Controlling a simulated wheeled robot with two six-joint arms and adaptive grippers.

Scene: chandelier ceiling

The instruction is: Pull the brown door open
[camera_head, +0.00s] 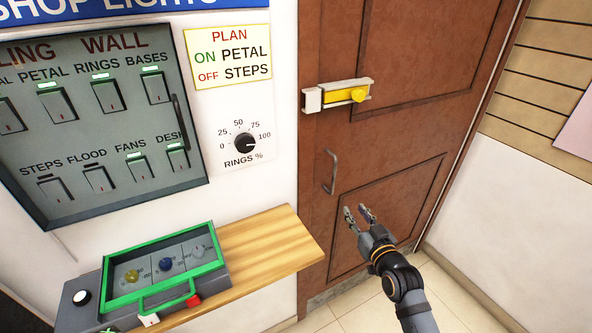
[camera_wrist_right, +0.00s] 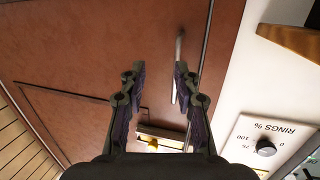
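The brown door (camera_head: 400,130) fills the middle right of the head view and looks shut in its frame. A grey bar handle (camera_head: 332,172) stands upright near its left edge. My right gripper (camera_head: 357,213) is open and empty, below and to the right of the handle in the head view. In the right wrist view, which shows the scene upside down, the handle (camera_wrist_right: 178,68) lies beyond the fingertips, close to the right-hand finger of the gripper (camera_wrist_right: 160,72). I cannot tell whether they touch. My left gripper is out of view.
A bolt latch with a yellow knob (camera_head: 357,94) sits above the handle; I cannot tell whether it is engaged. A wooden shelf (camera_head: 265,245) with a green-framed switch box (camera_head: 163,268) juts out left of the door. A switch panel (camera_head: 100,120) and rings dial (camera_head: 245,142) are on the wall.

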